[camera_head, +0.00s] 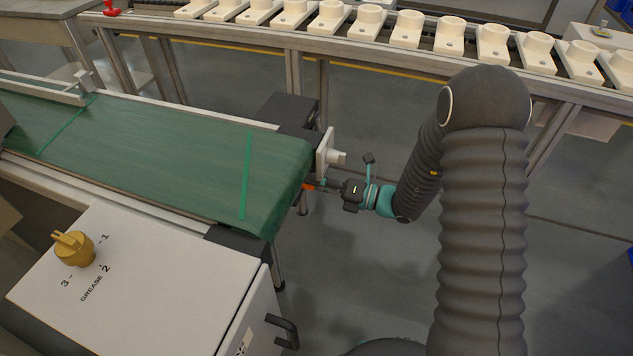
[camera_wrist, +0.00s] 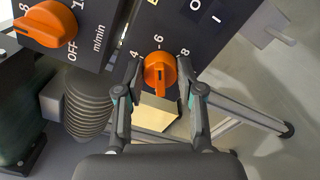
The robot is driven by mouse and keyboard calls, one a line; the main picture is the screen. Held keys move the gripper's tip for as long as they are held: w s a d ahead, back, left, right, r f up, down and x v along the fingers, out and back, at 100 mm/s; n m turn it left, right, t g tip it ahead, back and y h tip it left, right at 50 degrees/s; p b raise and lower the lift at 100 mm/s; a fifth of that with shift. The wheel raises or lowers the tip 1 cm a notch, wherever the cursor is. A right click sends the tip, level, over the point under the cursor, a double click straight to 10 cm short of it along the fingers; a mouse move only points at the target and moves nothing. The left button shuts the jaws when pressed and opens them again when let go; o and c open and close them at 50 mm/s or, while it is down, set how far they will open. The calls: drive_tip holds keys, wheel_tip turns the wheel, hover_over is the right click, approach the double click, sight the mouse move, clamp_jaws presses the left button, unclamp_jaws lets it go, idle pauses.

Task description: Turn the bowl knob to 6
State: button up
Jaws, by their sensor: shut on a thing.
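The orange knob (camera_wrist: 160,72) shows in the wrist view on a dark panel, with the marks 4, 6 and 8 around its upper side. Its ridge runs roughly upright in the picture, its upper end near the 6. I cannot tell which end is the pointer, and no name for the knob is readable. My gripper (camera_wrist: 160,68) has one finger on each side of this knob and is shut on it. In the head view my gripper (camera_head: 322,186) reaches past the end of the green conveyor, and only a bit of orange shows at its tip.
A second orange knob (camera_wrist: 47,24), marked OFF and m/min, sits left on a neighbouring panel. The green conveyor (camera_head: 200,150) lies beside my gripper. A white box with a yellow GREASE knob (camera_head: 75,248) stands nearer. A rail carries several white holders (camera_head: 409,30) behind.

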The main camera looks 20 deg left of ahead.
drive_tip(key=o, duration=1.1)
drive_tip(key=shift+o, duration=0.2)
drive_tip(key=s+d, duration=0.1)
drive_tip(key=d, duration=1.1)
